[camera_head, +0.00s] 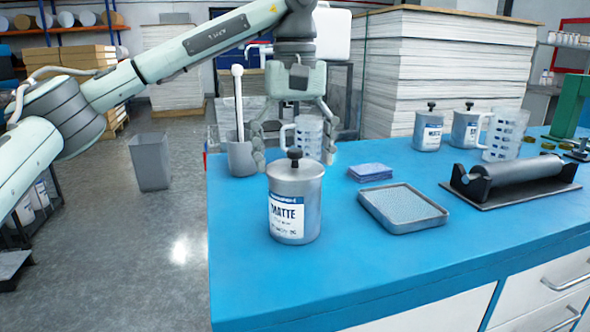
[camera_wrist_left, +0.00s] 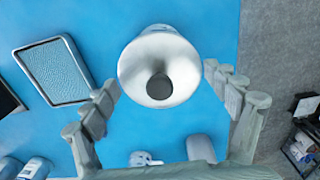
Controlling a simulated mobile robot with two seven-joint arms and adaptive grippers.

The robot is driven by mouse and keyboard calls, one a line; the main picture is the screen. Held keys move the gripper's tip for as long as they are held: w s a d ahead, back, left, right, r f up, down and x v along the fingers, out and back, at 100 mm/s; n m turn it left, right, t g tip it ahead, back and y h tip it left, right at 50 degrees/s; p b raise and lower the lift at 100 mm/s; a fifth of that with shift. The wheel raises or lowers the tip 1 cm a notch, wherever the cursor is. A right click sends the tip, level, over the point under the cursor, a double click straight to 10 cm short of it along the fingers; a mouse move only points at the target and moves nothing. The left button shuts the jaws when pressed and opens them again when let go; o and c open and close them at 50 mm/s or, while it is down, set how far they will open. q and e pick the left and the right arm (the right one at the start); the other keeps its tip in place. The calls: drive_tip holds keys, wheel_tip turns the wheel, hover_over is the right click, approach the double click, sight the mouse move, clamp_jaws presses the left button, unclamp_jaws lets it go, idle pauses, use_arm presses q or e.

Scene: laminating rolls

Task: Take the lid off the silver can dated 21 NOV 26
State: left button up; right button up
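A silver can (camera_head: 295,215) labelled MATTE stands upright near the left end of the blue bench. Its small date line is too blurred to read. Its lid (camera_head: 308,172) with a black knob (camera_head: 294,155) sits on top. My left gripper (camera_head: 294,160) hangs pointing down above and slightly behind this can, open and empty. In the left wrist view the can's lid (camera_wrist_left: 142,62) and dark knob (camera_wrist_left: 159,87) show from above, between the spread fingers and apart from them. Two more silver lidded cans (camera_head: 428,133) (camera_head: 466,130) stand at the back. My right gripper is out of view.
A measuring jug (camera_head: 308,138) and a grey cup with a stirrer (camera_head: 241,158) stand behind the near can. The bench front is clear.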

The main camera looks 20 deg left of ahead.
use_arm(q)
drive_tip(key=shift+s, duration=0.1)
drive_tip(key=c, duration=0.6)
drive_tip(key=shift+c, duration=0.4)
